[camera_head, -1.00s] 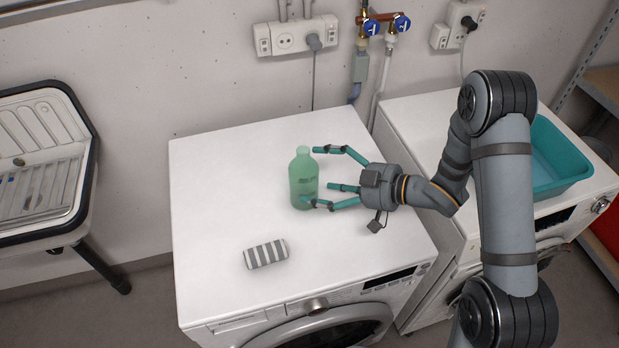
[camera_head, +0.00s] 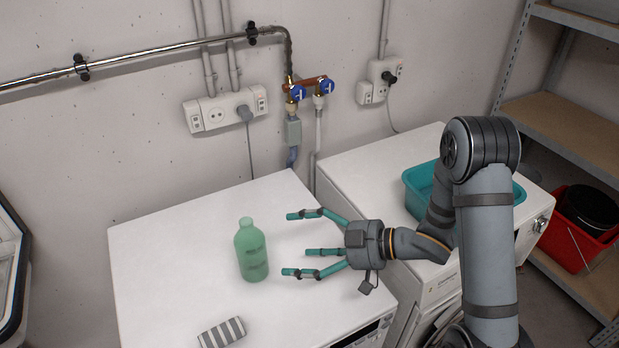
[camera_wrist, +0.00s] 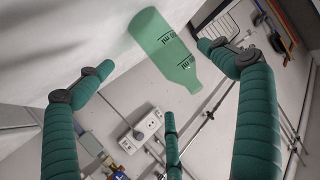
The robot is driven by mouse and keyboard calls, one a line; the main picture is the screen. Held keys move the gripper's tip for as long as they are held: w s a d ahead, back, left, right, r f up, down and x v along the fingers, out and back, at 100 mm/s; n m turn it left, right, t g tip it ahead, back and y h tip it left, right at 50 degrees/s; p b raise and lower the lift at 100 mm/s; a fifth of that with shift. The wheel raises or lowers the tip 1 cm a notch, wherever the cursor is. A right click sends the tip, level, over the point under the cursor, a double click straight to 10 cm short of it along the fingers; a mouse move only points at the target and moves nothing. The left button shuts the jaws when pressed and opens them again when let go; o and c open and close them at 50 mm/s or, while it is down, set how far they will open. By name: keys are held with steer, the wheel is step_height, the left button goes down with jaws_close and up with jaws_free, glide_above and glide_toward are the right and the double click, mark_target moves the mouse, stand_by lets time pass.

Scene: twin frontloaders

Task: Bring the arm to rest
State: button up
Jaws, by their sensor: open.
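My gripper (camera_head: 308,248) is open and empty above the left washing machine, its teal fingers spread and pointing left. A green bottle (camera_head: 252,252) stands upright on the white top of the left machine (camera_head: 170,265), a little left of the fingertips and apart from them. In the wrist view the bottle (camera_wrist: 165,48) shows beyond the open fingers, with nothing between them. My arm reaches in from the right over the right machine.
A grey-and-white striped object (camera_head: 222,333) lies near the front of the left machine. A teal basin (camera_head: 418,190) sits on the right machine (camera_head: 345,180), partly behind my arm. Pipes with blue valves (camera_head: 298,92) run along the wall. A shelf with a red bucket (camera_head: 575,235) stands at right.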

mark_target(263, 237)
steer(key=p+x, duration=0.1)
steer(key=x, duration=1)
steer(key=shift+a+p, duration=0.35)
steer(key=shift+p, duration=0.05)
steer(key=shift+w+a+r, duration=0.1)
steer(key=shift+w+r, duration=0.05)
steer(key=shift+r, duration=0.15)
steer(key=shift+r+b, duration=0.3)
steer(key=shift+r, duration=1.3)
